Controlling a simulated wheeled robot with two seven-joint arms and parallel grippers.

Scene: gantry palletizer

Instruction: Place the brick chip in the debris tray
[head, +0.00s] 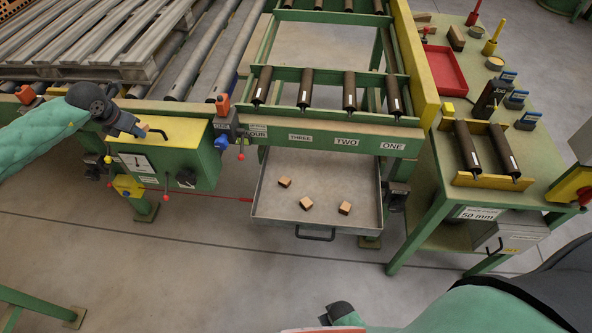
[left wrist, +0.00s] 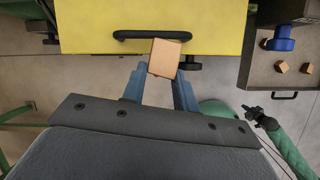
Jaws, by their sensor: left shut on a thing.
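A tan brick chip (head: 146,127) is between the fingertips of my left gripper (head: 139,130), above the yellow top of the green control box. In the left wrist view the chip (left wrist: 166,58) sticks out past the blue fingers of the left gripper (left wrist: 158,84), which are shut on it. The grey debris tray (head: 270,200) is under the roller conveyor, to the right of the left gripper, with three similar chips lying apart in it. The tray (left wrist: 258,83) is at the right in the left wrist view. My right gripper (head: 338,312) is at the bottom edge; its fingers are unclear.
The control box (head: 200,165) with its yellow top (head: 170,131) and red-knobbed levers is below the left gripper. The conveyor's green front beam (head: 345,141) overhangs the tray's back. A green bench (head: 440,200) stands at the right. Open floor lies in front of the tray.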

